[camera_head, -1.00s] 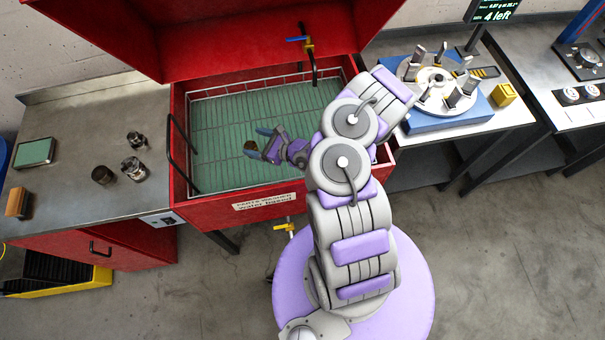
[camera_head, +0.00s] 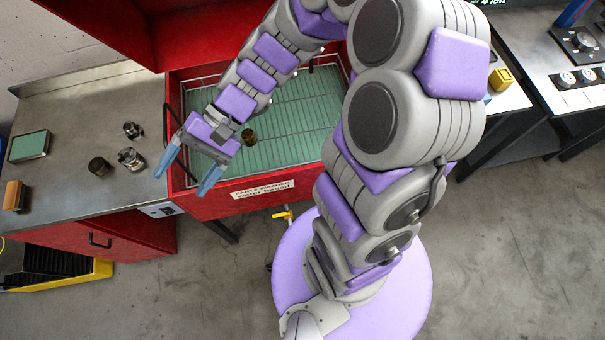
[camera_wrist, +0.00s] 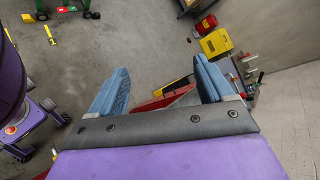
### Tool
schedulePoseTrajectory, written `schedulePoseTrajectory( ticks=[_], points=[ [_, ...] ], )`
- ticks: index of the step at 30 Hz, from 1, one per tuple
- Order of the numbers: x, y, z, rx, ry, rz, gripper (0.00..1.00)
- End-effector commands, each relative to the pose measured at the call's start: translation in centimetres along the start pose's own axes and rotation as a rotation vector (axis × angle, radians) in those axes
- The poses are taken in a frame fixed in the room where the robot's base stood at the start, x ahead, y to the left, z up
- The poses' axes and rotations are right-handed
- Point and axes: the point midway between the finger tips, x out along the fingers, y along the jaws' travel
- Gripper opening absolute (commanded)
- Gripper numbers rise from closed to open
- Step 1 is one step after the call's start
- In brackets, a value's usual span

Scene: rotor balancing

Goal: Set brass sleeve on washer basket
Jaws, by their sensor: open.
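The washer basket (camera_head: 290,128) is a wire basket with a green slatted floor inside the red parts washer. A small brass sleeve (camera_head: 249,136) stands on the green floor in the head view, to the right of my gripper and apart from it. My gripper (camera_head: 189,176) is open and empty, with its blue fingers over the washer's front left edge. In the wrist view my gripper (camera_wrist: 161,95) also shows open, with nothing between the fingers. The sleeve is not in the wrist view.
The red washer (camera_head: 250,202) has a raised lid behind. The left steel bench (camera_head: 70,120) holds a dark cup (camera_head: 98,167), two metal parts (camera_head: 131,160), a green box (camera_head: 29,146) and an orange-brown block (camera_head: 14,196). My arm hides much of the right bench.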

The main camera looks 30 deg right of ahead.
Motion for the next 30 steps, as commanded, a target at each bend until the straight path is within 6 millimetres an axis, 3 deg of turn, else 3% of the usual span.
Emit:
schedulePoseTrajectory(
  ticks=[3, 8, 18, 24, 30],
  points=[
    [-0.4, 2.3, 3.0, -0.089, 0.030, 0.183, 0.80],
    [-2.3, 6.0, 6.0, -0.168, 0.090, 0.421, 0.80],
    [-9.6, 12.8, 10.6, -0.238, 0.294, 0.869, 0.80],
    [-12.6, 14.5, 12.1, -0.231, 0.382, 0.999, 0.80],
    [-13.2, 14.9, 12.4, -0.228, 0.400, 1.024, 0.80]
  ],
)
